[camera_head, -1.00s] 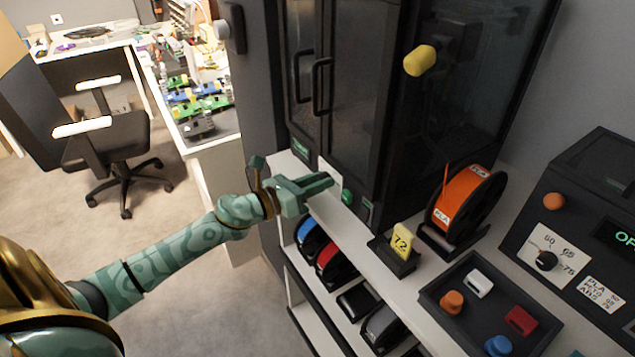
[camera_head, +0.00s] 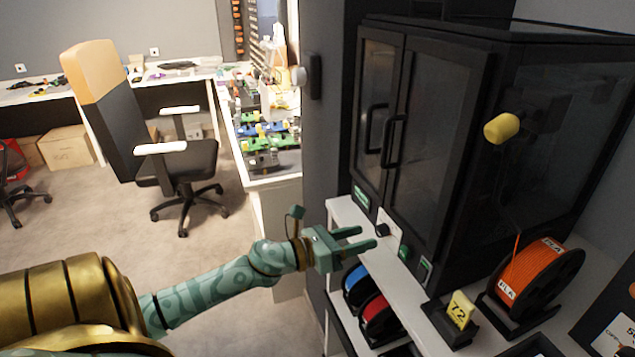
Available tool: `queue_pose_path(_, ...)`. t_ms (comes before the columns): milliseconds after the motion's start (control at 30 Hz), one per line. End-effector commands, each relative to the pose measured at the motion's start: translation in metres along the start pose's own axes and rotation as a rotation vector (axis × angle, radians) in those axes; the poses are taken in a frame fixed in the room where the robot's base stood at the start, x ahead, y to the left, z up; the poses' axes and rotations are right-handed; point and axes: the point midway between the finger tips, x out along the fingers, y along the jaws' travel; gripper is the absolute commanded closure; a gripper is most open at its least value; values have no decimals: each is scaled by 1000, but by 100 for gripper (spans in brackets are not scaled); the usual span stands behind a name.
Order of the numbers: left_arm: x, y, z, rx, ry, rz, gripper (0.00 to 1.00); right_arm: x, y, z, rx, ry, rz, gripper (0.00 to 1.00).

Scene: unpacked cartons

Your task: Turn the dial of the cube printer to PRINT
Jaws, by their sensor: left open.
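The cube printer (camera_head: 428,130) is a black cabinet with two glass doors, standing on a white shelf at the right of the head view. Low on its front is a white plate with a small black dial (camera_head: 381,230). Its lettering is too small to read. A green button (camera_head: 404,252) sits to the right of the dial. My left gripper (camera_head: 368,238) is open and empty, its two fingers pointing right toward the dial. The fingertips are close to the dial; I cannot tell if they touch it. My right gripper is not in view.
An orange filament spool (camera_head: 530,275) and a yellow card marked 72 (camera_head: 461,309) stand on the shelf to the right. Blue and red spools sit on the lower shelf. Door handles (camera_head: 378,130) stick out above the dial. An office chair (camera_head: 165,150) and open floor are at left.

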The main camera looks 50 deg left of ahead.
Motion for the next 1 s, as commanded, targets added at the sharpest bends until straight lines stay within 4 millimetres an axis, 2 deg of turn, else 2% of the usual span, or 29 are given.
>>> queue_pose_path(33, -15, 0, -2, -2, 4, 2, 52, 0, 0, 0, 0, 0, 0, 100)
queue_pose_path(200, -62, 0, -2, -5, 4, 3, 52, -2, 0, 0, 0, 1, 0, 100)
queue_pose_path(400, -103, 0, -1, -2, 2, 2, 52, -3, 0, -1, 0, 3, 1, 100)
queue_pose_path(600, -119, 0, -1, -1, 2, 0, 52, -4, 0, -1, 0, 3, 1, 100)
queue_pose_path(1000, -120, 0, -1, 0, 2, 0, 52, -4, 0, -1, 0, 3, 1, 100)
